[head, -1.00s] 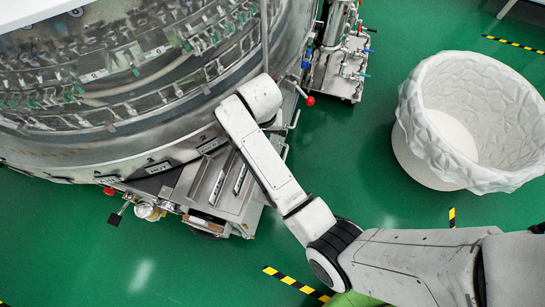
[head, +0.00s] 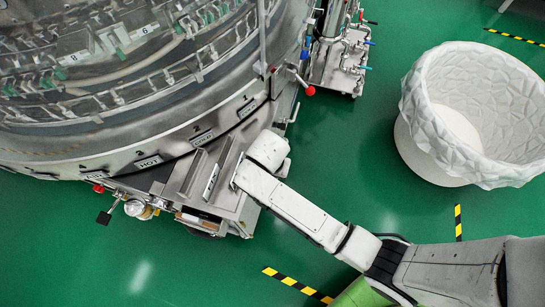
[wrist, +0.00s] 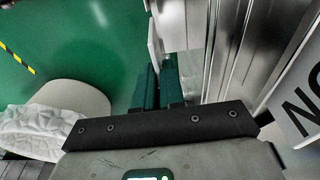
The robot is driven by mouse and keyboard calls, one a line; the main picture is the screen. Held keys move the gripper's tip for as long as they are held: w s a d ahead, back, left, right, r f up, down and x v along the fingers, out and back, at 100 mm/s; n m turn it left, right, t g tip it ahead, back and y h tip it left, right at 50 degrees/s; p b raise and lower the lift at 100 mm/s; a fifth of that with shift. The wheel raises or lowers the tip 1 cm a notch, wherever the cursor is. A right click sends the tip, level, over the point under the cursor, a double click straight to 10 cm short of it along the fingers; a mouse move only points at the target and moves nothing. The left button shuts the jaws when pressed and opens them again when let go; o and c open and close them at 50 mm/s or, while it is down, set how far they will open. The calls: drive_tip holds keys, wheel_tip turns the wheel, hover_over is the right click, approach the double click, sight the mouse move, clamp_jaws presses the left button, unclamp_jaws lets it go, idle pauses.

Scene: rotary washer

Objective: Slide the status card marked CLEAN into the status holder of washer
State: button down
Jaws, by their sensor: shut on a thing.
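My gripper (wrist: 157,78) shows in the wrist view, its dark green fingers shut on a thin white card (wrist: 153,42) seen nearly edge-on. Its marking cannot be read. In the head view the fingers are hidden by my wrist over the right side of the steel card rack (head: 228,205). Another white card (head: 211,182) stands in the rack left of my wrist. A card with large black letters "NO" (wrist: 300,108) stands at the right of the wrist view. The washer (head: 120,135) fills the upper left of the head view. I cannot make out its status holder.
Label plates, one reading HOT (head: 148,162), line the washer's lower rim. Pipework with a red knob (head: 310,90) stands right of the rack. A white round bin (head: 480,115) stands at the right. The green floor between is open.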

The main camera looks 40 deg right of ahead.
drive_tip(key=shift+f+b, duration=2.45)
drive_tip(key=shift+b, duration=0.1)
drive_tip(key=shift+s+a+f+p, duration=0.15)
drive_tip(key=shift+f+p, duration=0.1)
drive_tip(key=shift+p, duration=0.2)
drive_tip(key=shift+f+b, duration=0.5)
drive_tip(key=shift+f, duration=1.25)
idle(0.9)
drive_tip(key=c, duration=1.2)
unclamp_jaws()
drive_tip(key=shift+o, duration=0.2)
drive_tip(key=o, duration=0.4)
